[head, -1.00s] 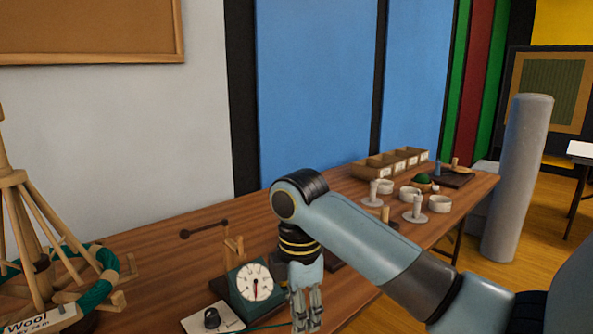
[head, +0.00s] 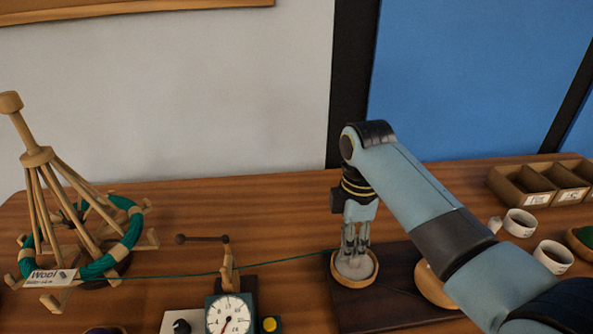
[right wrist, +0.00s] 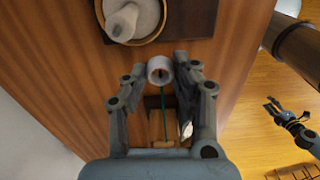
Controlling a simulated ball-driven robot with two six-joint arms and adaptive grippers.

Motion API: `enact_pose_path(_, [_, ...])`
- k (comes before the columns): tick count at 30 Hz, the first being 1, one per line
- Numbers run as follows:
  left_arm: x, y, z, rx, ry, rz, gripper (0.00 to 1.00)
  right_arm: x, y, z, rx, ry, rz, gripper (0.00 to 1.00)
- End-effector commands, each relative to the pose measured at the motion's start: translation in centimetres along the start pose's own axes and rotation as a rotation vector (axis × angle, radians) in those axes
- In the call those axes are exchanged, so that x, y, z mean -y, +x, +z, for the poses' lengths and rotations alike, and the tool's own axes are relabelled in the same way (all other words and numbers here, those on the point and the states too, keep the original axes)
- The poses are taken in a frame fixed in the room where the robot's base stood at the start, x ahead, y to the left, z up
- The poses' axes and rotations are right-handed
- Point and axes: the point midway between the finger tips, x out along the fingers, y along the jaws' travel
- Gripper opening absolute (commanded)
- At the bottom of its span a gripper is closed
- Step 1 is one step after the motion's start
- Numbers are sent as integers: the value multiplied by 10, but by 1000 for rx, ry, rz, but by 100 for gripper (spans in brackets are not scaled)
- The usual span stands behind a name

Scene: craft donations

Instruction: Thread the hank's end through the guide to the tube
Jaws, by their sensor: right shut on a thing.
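A green hank (head: 125,235) lies around the wooden swift (head: 37,157) at the left of the head view. Its green strand (head: 180,275) runs right, past the wooden guide (head: 228,268) behind the dial, to my right gripper (head: 354,250). Whether it passes inside the guide I cannot tell. In the right wrist view, my right gripper (right wrist: 160,80) is shut on a small grey ring-shaped end piece (right wrist: 159,69) with the strand (right wrist: 163,100) trailing from it. A pale tube (right wrist: 122,22) stands in a round wooden dish just beyond. My left gripper (right wrist: 272,106) hangs open and empty over the floor.
The dial box (head: 230,312) stands between swift and dish, with a dark ball-ended rod (head: 203,238) above it. The dish (head: 357,282) sits on a dark board (head: 385,312). White cups (head: 519,222) and a divided wooden box (head: 535,188) are at right.

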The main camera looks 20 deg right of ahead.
Motion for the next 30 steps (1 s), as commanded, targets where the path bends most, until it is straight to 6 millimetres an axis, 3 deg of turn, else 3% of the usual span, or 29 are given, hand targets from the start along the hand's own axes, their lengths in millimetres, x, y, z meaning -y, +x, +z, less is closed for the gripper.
enact_pose_path(1, [3,-32,-3,1,0,-1,40,-2,-26,-20,-5,-36,-5,18])
enact_pose_path(3, [5,-54,-4,3,1,-1,40,-5,-39,-43,-1,-94,-6,18])
enact_pose_path(9, [13,-93,-4,9,3,-7,40,-7,-64,-94,14,-237,-4,18])
enact_pose_path(17, [14,-102,-4,11,3,-8,40,-6,-66,-112,23,-298,-2,18])
enact_pose_path(30, [7,-95,-4,11,0,0,40,-7,-33,-111,22,-294,0,18])
